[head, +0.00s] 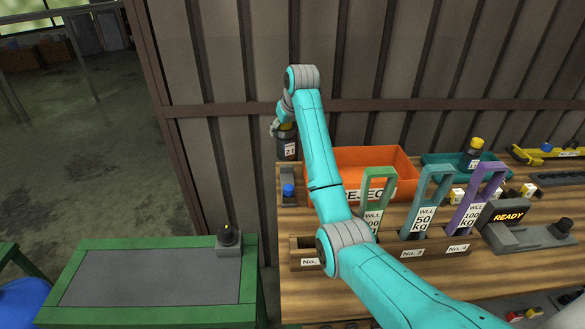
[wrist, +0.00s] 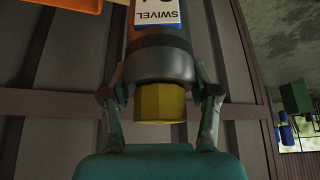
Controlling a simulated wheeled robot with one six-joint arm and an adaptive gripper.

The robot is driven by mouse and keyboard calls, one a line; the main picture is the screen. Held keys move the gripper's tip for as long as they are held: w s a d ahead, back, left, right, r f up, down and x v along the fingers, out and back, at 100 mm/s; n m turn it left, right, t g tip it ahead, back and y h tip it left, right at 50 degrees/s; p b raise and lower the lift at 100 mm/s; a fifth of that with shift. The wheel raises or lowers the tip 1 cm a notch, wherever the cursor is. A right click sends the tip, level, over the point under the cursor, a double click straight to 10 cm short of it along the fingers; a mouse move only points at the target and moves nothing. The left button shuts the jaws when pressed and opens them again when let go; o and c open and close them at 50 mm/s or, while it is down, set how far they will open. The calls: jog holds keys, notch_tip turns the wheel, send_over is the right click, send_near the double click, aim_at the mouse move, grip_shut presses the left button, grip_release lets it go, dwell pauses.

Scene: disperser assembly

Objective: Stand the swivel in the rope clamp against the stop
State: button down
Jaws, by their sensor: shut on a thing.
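The swivel (head: 288,148) is a dark cylinder with a white label and a yellow end. My gripper (head: 283,127) is shut on it near its yellow end, holding it roughly upright above the bench's far left corner. In the wrist view, the fingers (wrist: 160,92) grip both sides of the swivel's dark collar (wrist: 160,64), with the yellow end between them and the "SWIVEL" label beyond. Below the swivel in the head view is a small grey fixture with a blue knob (head: 288,189); I cannot tell whether it is the rope clamp. I cannot make out the stop.
An orange reject bin (head: 375,160) stands right of the swivel. Green, teal (head: 427,200) and purple (head: 482,200) shackles stand in a wooden rack. A teal tray (head: 440,165) holds a similar yellow-topped cylinder (head: 473,152). A ribbed wall rises behind.

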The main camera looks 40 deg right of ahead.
aim_at(291, 142)
jog(key=shift+w+d+f, duration=0.1)
jog(key=shift+d, duration=0.1)
jog(key=shift+f, duration=4.8)
jog(key=shift+c, duration=1.3)
grip_release()
jog(key=shift+f, duration=0.15)
jog(key=v, duration=1.2)
